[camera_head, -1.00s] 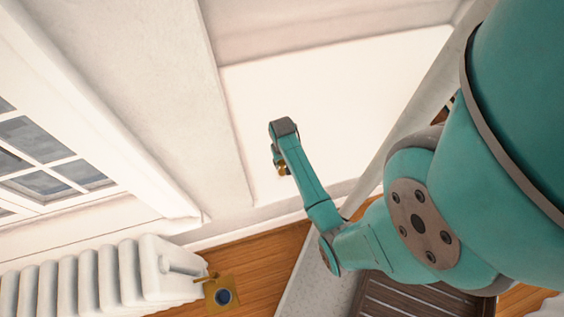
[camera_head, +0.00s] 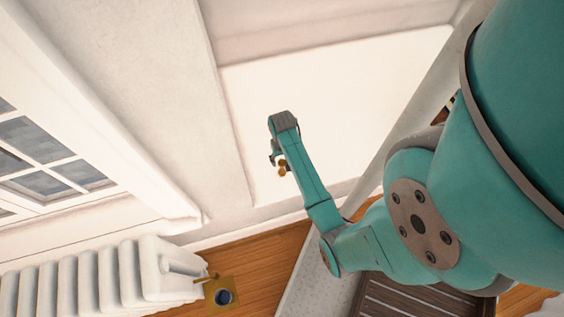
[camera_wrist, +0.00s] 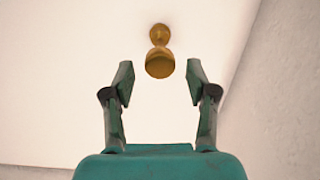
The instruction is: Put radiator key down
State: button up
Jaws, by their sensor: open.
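The radiator key (camera_head: 283,167) is a small brass-coloured piece with rounded parts, against the broad white surface (camera_head: 345,95). In the wrist view, the key (camera_wrist: 159,62) shows just beyond the fingertips, centred between them, with a clear gap on each side. My gripper (camera_wrist: 157,82) is open and empty, its two dark green fingers spread apart. In the head view, my gripper (camera_head: 273,158) is small and partly hidden by my teal wrist, right beside the key. I cannot tell exactly how the key rests on the white surface.
A white radiator (camera_head: 130,275) stands at the lower left, with a brass square plate (camera_head: 235,291) bearing a dark round piece at its right end. A paned window (camera_head: 45,155) is on the left. Wooden floor (camera_head: 260,265) and a dark slatted piece (camera_head: 390,300) lie below.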

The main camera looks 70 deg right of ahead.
notch_tip(320, 180, up, 9)
jog(key=s+a+f+n+t+h, duration=0.1)
jog(key=s+a+n+t, duration=0.15)
jog(key=a, duration=0.65)
jog(key=s+a+f+n+t+h, duration=0.2)
jog(key=s+a+t, duration=0.15)
jog(key=a, duration=0.55)
jog(key=s+a+r+n+t+y, duration=0.1)
jog(key=s+a+r+t, duration=0.2)
jog(key=r, duration=0.5)
jog(key=s+a+r+n+t+y, duration=0.1)
jog(key=s+a+r+n+t, duration=0.1)
jog(key=r, duration=0.6)
jog(key=s+a+r+n+t+y, duration=0.1)
jog(key=s+a+r+n+t, duration=0.1)
jog(key=s+a+r+t, duration=0.2)
jog(key=s+a+r, duration=0.2)
jog(key=s+r, duration=0.1)
jog(key=r, duration=0.1)
jog(key=shift+a+r, duration=0.15)
jog(key=shift+r, duration=0.15)
